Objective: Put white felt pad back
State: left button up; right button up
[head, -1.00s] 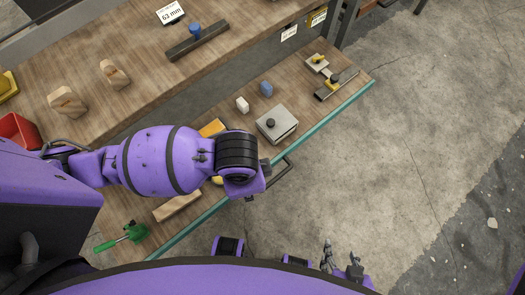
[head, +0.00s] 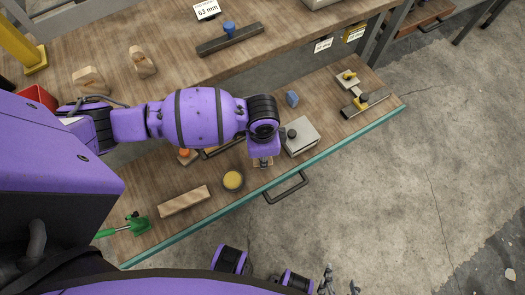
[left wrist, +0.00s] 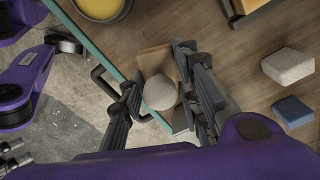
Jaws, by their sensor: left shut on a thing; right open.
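A whitish, rounded pad (left wrist: 160,92), which looks like the white felt pad, sits between the fingers of my left gripper (left wrist: 157,94) in the left wrist view. The gripper is shut on it. A light wooden block (left wrist: 155,60) shows just behind the pad; I cannot tell if they touch. In the head view my left gripper (head: 263,161) is over the front part of the drawer, left of the grey metal box, and the pad is hidden. My right gripper (head: 341,284) is open and empty at the bottom edge, away from the bench.
A yellow round tin (head: 232,180) and a wooden bar (head: 184,200) lie left of my left gripper. The grey box (head: 301,136) is close on its right. A white block (left wrist: 288,67) and a blue block (left wrist: 292,110) lie behind. The drawer handle (head: 287,188) sticks out in front.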

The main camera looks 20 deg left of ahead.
pick_arm(q)
notch_tip(320, 180, down, 3)
jog(key=shift+f+b, duration=0.1)
jog(key=shift+b, duration=0.2)
jog(key=o, duration=1)
notch_tip(320, 180, up, 12)
jog(key=shift+f+p, duration=0.2)
jog(key=shift+p, duration=1)
jog(key=shift+r, duration=0.3)
